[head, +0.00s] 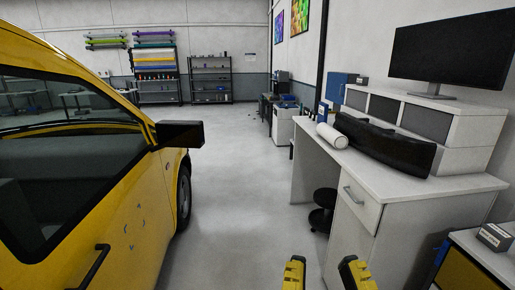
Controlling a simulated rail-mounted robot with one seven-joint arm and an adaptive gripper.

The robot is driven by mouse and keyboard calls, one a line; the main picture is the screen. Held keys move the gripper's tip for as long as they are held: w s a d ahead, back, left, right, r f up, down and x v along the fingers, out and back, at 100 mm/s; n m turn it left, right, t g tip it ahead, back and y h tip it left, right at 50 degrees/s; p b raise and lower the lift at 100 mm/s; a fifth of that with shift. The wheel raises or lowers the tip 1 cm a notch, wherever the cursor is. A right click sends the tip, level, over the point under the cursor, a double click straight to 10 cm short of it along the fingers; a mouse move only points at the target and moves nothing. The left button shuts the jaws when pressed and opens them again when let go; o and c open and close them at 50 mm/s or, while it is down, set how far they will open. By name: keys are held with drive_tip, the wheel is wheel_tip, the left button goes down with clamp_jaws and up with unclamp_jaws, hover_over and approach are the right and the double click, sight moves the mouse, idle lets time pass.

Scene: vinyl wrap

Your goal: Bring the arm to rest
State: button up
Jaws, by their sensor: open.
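My gripper (326,272) shows at the bottom edge of the head view, right of centre. The fingers touch nothing that I can see. The rest of my arm is out of view below the frame.
A yellow van (115,225) with a black side mirror (180,134) fills the left. A white desk (330,200) stands at right with a white roll (331,136), a black bundle (385,146) and a monitor (450,50). A black stool (322,213) is beside it. The floor aisle (235,170) between is clear.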

wheel_tip(320, 180, up, 32)
drive_tip(key=p, duration=2.9)
wheel_tip(320, 180, down, 49)
drive_tip(key=b, duration=4.8)
